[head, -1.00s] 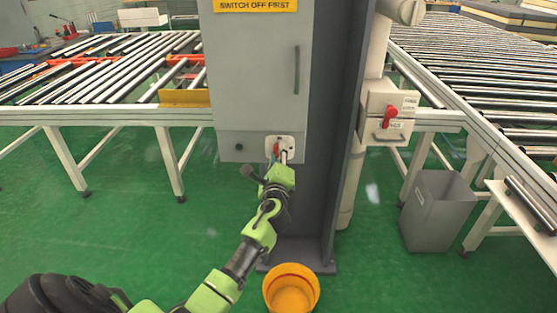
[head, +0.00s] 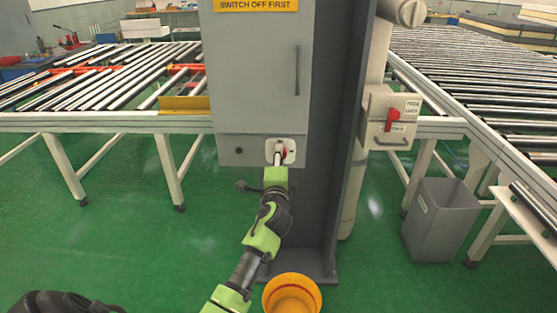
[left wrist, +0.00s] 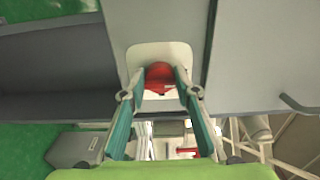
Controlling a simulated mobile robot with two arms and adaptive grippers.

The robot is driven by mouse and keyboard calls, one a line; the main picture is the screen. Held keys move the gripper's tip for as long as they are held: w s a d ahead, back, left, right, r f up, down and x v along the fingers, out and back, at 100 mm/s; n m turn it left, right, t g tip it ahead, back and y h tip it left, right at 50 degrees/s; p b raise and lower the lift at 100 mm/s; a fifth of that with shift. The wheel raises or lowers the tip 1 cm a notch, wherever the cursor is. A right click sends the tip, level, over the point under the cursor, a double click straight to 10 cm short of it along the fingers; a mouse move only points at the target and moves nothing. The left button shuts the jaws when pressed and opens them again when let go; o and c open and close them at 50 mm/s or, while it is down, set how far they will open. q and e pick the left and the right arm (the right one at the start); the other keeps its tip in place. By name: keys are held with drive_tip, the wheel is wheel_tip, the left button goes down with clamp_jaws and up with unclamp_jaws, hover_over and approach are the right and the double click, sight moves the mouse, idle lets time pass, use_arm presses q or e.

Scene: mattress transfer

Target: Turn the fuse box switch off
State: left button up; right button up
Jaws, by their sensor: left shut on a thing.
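The fuse box is a grey cabinet (head: 255,80) on a dark grey post. Its red switch (left wrist: 160,75) sits on a white plate (head: 271,146) at the cabinet's lower right. In the head view my left gripper (head: 281,156) reaches up to this plate and hides most of the switch. In the left wrist view the two fingers of my left gripper (left wrist: 159,88) are on either side of the red switch, shut on it. The exact angle of the switch is hard to read. My right gripper is in neither view.
A second box (head: 391,117) with a red handle (head: 393,118) is on the white pipe to the right. An orange bucket (head: 291,297) stands below the post, and a grey bin (head: 440,220) at the right. Roller conveyors flank the post.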

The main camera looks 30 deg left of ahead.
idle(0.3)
use_arm(q)
drive_tip(key=o, duration=1.1)
drive_tip(key=v, duration=1.2)
